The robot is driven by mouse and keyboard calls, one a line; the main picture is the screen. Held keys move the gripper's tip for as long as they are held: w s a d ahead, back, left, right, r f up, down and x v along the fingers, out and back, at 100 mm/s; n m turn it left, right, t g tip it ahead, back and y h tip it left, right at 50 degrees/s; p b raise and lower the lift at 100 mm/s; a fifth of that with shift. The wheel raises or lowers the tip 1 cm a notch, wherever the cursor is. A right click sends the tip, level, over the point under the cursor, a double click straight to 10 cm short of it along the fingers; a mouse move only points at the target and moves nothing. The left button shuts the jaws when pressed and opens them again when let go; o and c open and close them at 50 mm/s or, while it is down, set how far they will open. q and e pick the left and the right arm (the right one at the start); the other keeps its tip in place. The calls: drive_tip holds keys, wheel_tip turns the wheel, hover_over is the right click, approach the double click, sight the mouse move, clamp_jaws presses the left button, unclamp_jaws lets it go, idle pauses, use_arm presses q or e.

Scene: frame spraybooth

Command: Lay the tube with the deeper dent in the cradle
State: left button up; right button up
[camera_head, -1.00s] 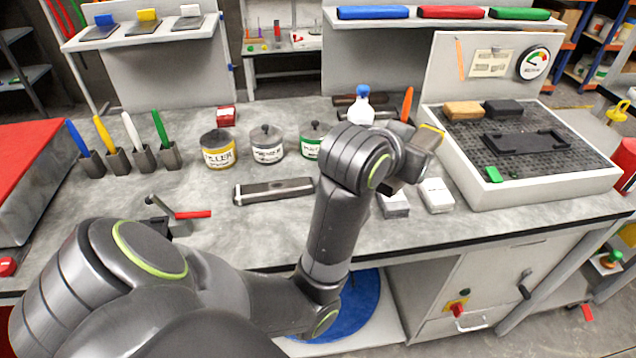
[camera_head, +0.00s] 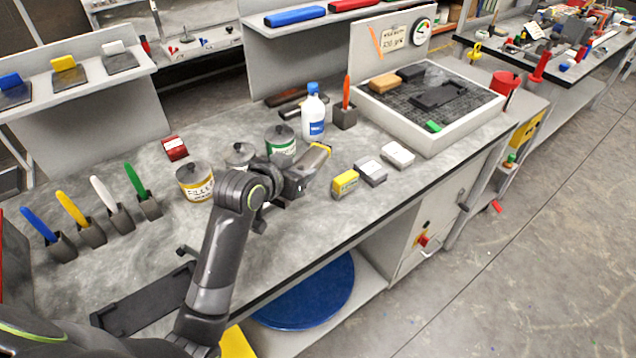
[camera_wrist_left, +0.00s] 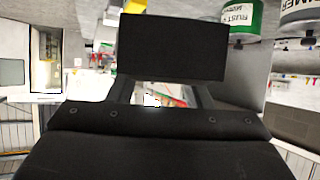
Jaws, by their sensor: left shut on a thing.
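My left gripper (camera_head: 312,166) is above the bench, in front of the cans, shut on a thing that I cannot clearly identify. In the head view a yellow edge shows at its tip; in the left wrist view a dark rectangular block (camera_wrist_left: 172,47) stands before the gripper. A long black slab (camera_head: 140,300) lies at the bench's front left. A black rectangular frame (camera_head: 438,95) lies on the booth grid; I cannot tell which is the cradle. No tube dents can be made out. My right gripper is out of view.
Cans (camera_head: 195,182) stand behind the arm, with a white bottle (camera_head: 313,115) beyond. The grid tray (camera_head: 470,110) has a raised rim.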

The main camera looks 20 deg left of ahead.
use_arm(q)
drive_tip(key=f+p, duration=0.1)
drive_tip(key=f, duration=0.2)
drive_tip(key=shift+w+a+f+p, duration=0.1)
drive_tip(key=shift+a+f+p, duration=0.1)
drive_tip(key=shift+f+p, duration=0.15)
drive_tip(key=shift+a+f, duration=0.1)
drive_tip(key=shift+f, duration=0.2)
drive_tip(key=b, duration=0.6)
hover_over(297, 221)
wheel_tip(297, 221, down, 6)
drive_tip(key=shift+r, duration=0.15)
drive_tip(key=shift+f+b, duration=0.4)
drive_tip(key=shift+b, duration=0.25)
wheel_tip(297, 221, down, 4)
drive_tip(key=b, duration=0.4)
drive_tip(key=shift+r, duration=0.35)
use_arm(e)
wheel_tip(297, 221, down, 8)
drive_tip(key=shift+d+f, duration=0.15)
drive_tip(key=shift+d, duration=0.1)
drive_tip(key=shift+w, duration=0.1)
